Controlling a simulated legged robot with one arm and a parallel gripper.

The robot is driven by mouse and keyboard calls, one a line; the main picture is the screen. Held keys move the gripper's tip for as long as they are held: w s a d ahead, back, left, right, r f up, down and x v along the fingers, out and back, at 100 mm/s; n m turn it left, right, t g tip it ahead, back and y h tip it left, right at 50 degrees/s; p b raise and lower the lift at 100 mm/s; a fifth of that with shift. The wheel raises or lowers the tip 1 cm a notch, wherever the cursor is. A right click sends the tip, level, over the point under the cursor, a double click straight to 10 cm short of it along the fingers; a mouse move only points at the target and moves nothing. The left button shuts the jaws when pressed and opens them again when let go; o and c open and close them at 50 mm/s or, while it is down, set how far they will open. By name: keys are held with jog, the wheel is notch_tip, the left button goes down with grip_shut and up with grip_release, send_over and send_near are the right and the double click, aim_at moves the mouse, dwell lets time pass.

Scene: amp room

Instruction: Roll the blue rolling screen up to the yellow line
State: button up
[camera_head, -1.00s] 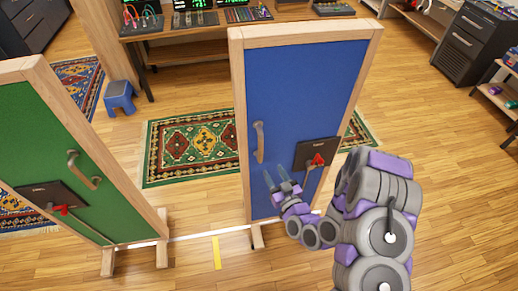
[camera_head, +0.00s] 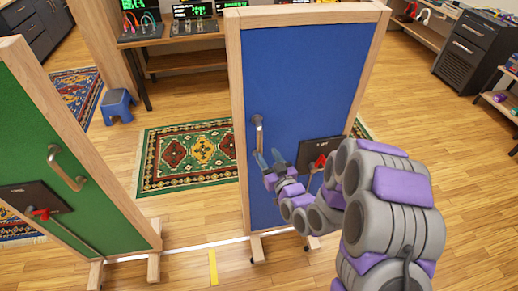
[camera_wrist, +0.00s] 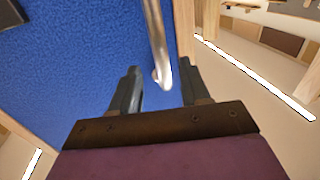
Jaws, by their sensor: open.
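The blue rolling screen (camera_head: 300,75) stands upright in a wooden frame. It has a vertical metal handle (camera_head: 257,133) near its left edge and a dark plate with a red lever (camera_head: 321,161) lower right. My gripper (camera_head: 268,157) is open at the handle's lower end. In the wrist view, the handle's lower end (camera_wrist: 161,70) shows between the spread fingers of my gripper (camera_wrist: 160,88); I cannot tell whether they touch it. The short yellow line (camera_head: 213,267) lies on the floor to the left of the screen's foot.
A green screen (camera_head: 50,165) with its own handle stands at the left. A white line (camera_head: 205,245) crosses the floor between the screens. Behind are a patterned rug (camera_head: 185,158), a blue stool (camera_head: 118,105) and a desk (camera_head: 190,37). Open wood floor lies at the right.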

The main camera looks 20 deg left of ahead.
aim_at(261, 145)
jog(key=shift+b+x, duration=0.8)
jog(key=shift+b, duration=0.05)
jog(key=x, duration=0.5)
jog(key=shift+w+a, duration=0.3)
jog(key=shift+c, duration=0.2)
grip_shut()
